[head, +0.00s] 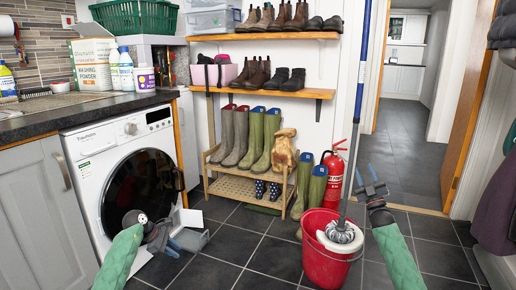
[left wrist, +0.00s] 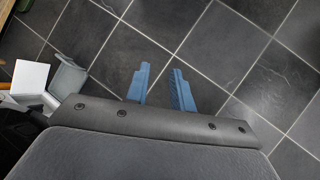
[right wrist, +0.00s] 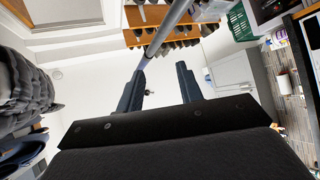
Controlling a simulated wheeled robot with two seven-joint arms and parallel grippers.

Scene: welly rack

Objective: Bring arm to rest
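My left gripper (head: 178,246) is low over the floor in front of the washing machine (head: 135,170). In the left wrist view its two blue fingers (left wrist: 161,88) stand apart with only floor tiles between them. My right gripper (head: 371,182) is raised to the right of the mop and red bucket. In the right wrist view its fingers (right wrist: 161,84) are apart, with nothing held between them. The wooden welly rack (head: 222,184) holds brown wellies (head: 233,138), green wellies (head: 263,138) and small spotted wellies (head: 267,190). Another green pair (head: 309,188) stands at its right.
The red bucket (head: 322,262) with a mop (head: 341,236) stands between my arms; the mop handle (right wrist: 168,28) passes close to my right gripper in the right wrist view. A fire extinguisher (head: 336,175) stands behind. Central floor is clear.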

